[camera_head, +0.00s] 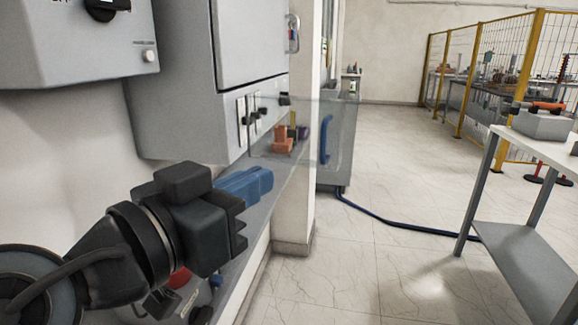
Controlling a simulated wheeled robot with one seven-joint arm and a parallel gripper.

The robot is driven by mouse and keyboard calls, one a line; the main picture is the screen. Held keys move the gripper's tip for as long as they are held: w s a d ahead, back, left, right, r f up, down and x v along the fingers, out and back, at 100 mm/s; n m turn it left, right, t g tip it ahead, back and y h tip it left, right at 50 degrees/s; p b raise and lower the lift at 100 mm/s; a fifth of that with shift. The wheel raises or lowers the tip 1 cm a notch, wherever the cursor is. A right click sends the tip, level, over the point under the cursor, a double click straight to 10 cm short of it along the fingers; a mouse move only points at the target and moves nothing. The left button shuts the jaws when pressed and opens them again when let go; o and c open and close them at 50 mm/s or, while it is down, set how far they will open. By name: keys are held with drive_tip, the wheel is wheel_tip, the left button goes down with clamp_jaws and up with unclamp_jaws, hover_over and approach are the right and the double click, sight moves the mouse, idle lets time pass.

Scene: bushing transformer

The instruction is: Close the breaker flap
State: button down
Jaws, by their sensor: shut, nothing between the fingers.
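The breaker flap (306,112) looks like a clear panel at the lower right of the grey wall cabinet (185,95). It appears swung out from the cabinet, with the breakers (250,116) uncovered beside it. Its edges are faint, so its exact angle is hard to tell. My gripper (240,226) is dark and shut, with nothing in it. It is below and to the left of the flap and appears apart from it.
A blue object (245,184) and orange blocks (283,140) are on the grey shelf (285,192) below the cabinet. A control box (60,55) is at upper left. A white-topped table (545,148) stands right. The tiled floor between is mostly clear, crossed by a blue hose (385,221).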

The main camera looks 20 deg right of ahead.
drive_tip(key=p, duration=0.3)
approach(341, 137)
drive_tip(key=shift+w+d+f, duration=0.3)
drive_tip(key=shift+w+d, duration=0.15)
drive_tip(key=shift+w, duration=0.25)
drive_tip(key=shift+d, duration=0.15)
drive_tip(key=shift+w+d+n+t+y, duration=0.15)
drive_tip(key=shift+d+n+t+y, duration=0.15)
drive_tip(key=shift+d+n+t, duration=0.15)
drive_tip(key=w+d+n+t+y, duration=0.1)
drive_tip(key=d+t+y, duration=0.1)
drive_tip(key=w+d+n+t+y+p, duration=0.1)
drive_tip(key=w+d+n+y, duration=0.1)
drive_tip(key=w+d+n+t+y+p, duration=0.1)
drive_tip(key=d+n+t+y, duration=0.1)
drive_tip(key=d, duration=0.1)
drive_tip(key=shift+w+r+n+t+y, duration=0.15)
drive_tip(key=shift+w+n+t+y, duration=0.15)
drive_tip(key=shift+w+t, duration=0.1)
drive_tip(key=w+d+n+t+y+p, duration=0.1)
drive_tip(key=w+n+y, duration=0.2)
drive_tip(key=w, duration=1.6)
drive_tip(key=shift+w+d+y, duration=0.25)
drive_tip(key=shift+w+y, duration=0.1)
drive_tip(key=shift+y, duration=0.55)
drive_tip(key=shift+t, duration=0.25)
